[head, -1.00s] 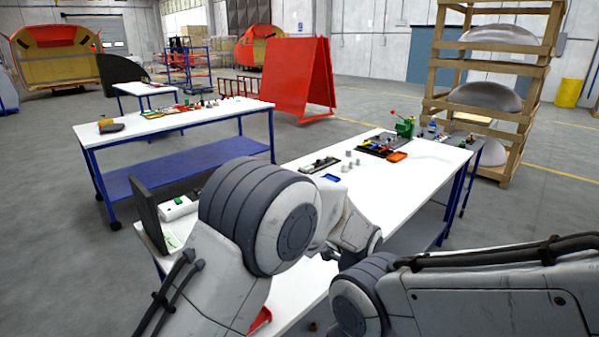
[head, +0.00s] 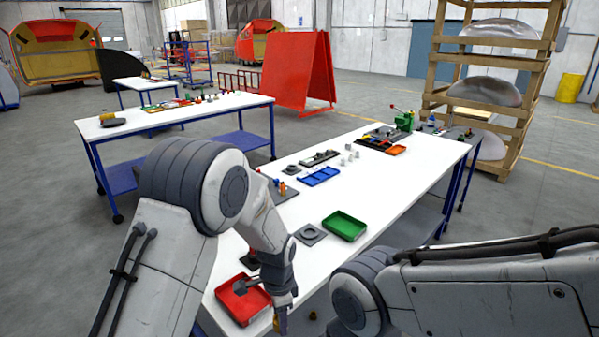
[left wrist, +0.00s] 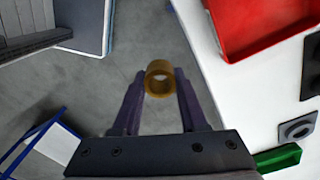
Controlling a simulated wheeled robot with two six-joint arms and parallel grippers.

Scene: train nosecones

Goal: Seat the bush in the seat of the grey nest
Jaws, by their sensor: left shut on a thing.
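The brass-coloured bush (left wrist: 160,79) is a short hollow ring between the fingertips of my left gripper (left wrist: 160,86). My left gripper is shut on it, over the floor just off the table edge in the left wrist view. In the head view my left gripper (head: 281,312) is low, right of the red tray. The grey nest (head: 309,234), a flat square block with a round seat, lies on the white table beyond my gripper. The nest also shows at the right of the left wrist view (left wrist: 297,131), apart from the bush. My right gripper is out of view.
A red tray (head: 244,312) lies near the table's front edge. A green tray (head: 344,226) stands right of the nest, and a blue tray (head: 319,177) lies farther back. Small fixtures and parts crowd the table's back.

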